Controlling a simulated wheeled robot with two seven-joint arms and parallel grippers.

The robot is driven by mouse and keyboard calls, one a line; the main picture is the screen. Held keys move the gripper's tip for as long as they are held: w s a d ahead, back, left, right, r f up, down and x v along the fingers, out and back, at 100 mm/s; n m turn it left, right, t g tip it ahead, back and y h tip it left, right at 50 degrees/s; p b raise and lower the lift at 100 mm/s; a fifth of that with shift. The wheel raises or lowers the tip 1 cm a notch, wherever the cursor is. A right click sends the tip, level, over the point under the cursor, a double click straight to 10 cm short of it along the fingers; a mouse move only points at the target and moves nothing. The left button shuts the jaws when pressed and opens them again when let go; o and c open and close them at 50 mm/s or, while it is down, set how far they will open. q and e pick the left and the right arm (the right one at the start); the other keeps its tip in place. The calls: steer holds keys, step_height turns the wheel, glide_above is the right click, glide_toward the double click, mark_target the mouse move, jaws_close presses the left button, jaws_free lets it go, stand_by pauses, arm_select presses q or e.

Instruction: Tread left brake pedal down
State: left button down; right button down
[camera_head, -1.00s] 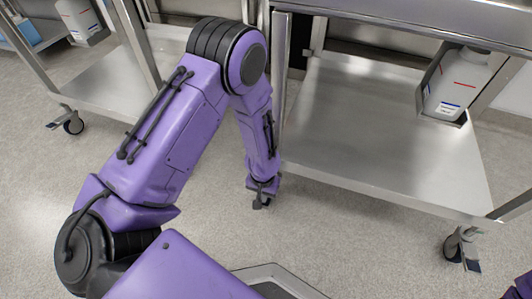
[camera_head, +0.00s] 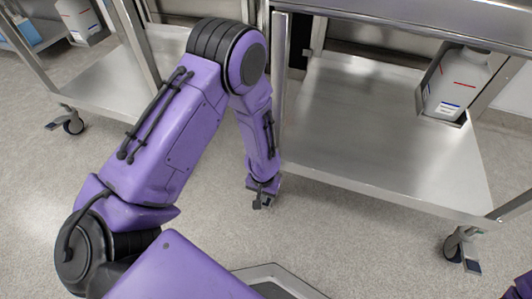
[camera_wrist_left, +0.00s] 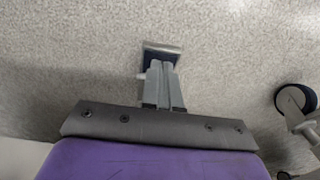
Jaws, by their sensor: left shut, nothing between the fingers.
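My left gripper (camera_head: 262,201) hangs low near the floor in front of the cart, at the lower end of my purple arm. In the left wrist view its two grey fingers (camera_wrist_left: 163,85) are pressed together with nothing between them. The left brake pedal (camera_wrist_left: 162,47) shows there as a small plate with a pale metal edge and a dark face, right at the fingertips. The fingers overlap it; I cannot tell whether they touch it. In the head view the pedal and its caster are mostly hidden behind my gripper. My right gripper is not in view.
The steel cart's lower shelf (camera_head: 375,135) is just right of my arm. Its front right caster (camera_head: 462,247) stands on the floor. A second cart's shelf (camera_head: 115,85) is at the left. A white bottle (camera_head: 455,82) sits in a holder. Speckled floor (camera_head: 340,235) in front is clear.

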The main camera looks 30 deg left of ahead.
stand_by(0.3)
